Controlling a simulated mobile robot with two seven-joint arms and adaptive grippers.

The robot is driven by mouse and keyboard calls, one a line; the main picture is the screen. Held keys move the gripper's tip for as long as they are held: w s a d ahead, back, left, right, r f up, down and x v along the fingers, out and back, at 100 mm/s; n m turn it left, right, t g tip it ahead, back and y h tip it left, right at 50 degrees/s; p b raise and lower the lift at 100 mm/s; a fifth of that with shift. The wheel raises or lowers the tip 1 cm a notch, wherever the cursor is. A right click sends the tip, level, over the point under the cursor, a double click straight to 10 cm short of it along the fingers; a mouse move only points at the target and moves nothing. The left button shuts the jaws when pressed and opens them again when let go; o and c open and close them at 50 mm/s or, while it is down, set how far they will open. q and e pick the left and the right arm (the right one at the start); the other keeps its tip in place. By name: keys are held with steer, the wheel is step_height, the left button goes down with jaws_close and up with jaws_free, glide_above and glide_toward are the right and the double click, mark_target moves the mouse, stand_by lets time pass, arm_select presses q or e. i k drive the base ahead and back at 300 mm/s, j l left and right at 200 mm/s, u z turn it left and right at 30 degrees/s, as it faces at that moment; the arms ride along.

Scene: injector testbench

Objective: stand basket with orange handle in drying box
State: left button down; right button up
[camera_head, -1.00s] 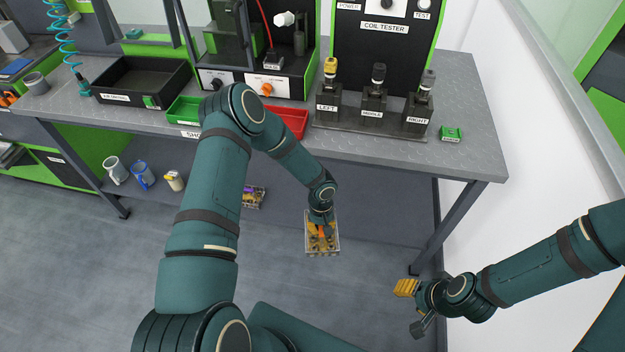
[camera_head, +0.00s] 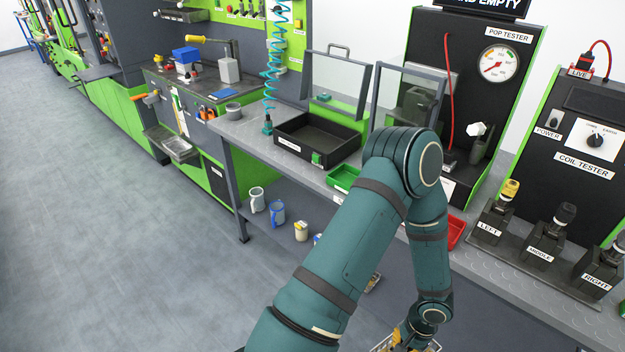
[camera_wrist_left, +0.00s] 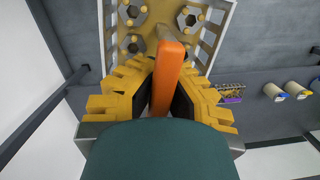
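The basket (camera_wrist_left: 205,50) with the orange handle (camera_wrist_left: 167,72) hangs from my left gripper (camera_wrist_left: 165,95) in the left wrist view. The gripper's yellow-padded fingers are shut on the handle from both sides. Hexagonal parts (camera_wrist_left: 188,18) show inside the basket. In the head view only a small part of the gripper and basket shows at the bottom edge, below the bench top. A black open-topped box (camera_head: 290,148) stands on the bench; its label is too small to read, so I cannot tell whether it is the drying box. My right gripper is out of view.
A green tray (camera_head: 343,178) and a red tray (camera_head: 456,232) stand along the bench's front edge, partly behind my left arm. Mugs (camera_head: 257,200) and a small container with purple (camera_wrist_left: 231,93) are on the lower shelf.

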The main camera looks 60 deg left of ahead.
mark_target(311, 142)
steer(key=j, duration=0.65)
steer(key=k+j, duration=0.15)
steer(key=j, duration=0.45)
steer(key=j+z, duration=0.1)
steer(key=j, duration=0.55)
steer(key=k+j, duration=0.15)
steer(key=j, duration=0.45)
